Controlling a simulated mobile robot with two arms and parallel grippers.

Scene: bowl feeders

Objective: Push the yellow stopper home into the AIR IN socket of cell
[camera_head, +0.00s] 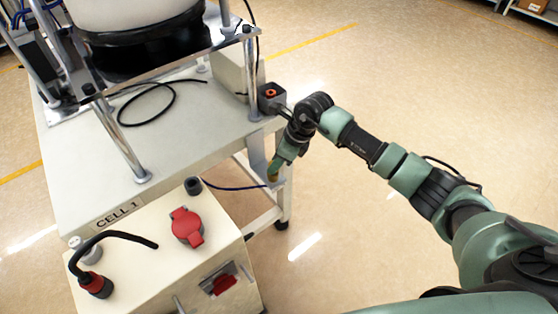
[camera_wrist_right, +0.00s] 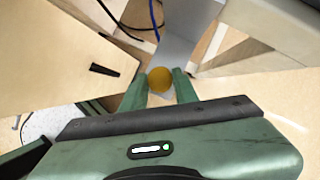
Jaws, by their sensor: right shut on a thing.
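My right gripper (camera_head: 273,174) is shut on the yellow stopper (camera_wrist_right: 159,80), whose round end shows between the two fingertips in the right wrist view. In the head view only a small yellow patch of the stopper (camera_head: 272,178) shows by the fingers. The gripper points down beside a grey bracket plate (camera_head: 257,155) at the right side of the bench labelled CELL 1. The plate also shows behind the stopper in the right wrist view (camera_wrist_right: 185,35). I cannot make out the AIR IN socket or whether the stopper touches it. My left gripper is not in view.
The white bench (camera_head: 190,125) carries the bowl feeder (camera_head: 140,45) and a button box (camera_head: 271,96). In front stands a beige cabinet (camera_head: 145,235) with a red socket cover (camera_head: 187,226) and a red plug (camera_head: 95,284). Floor at right is clear.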

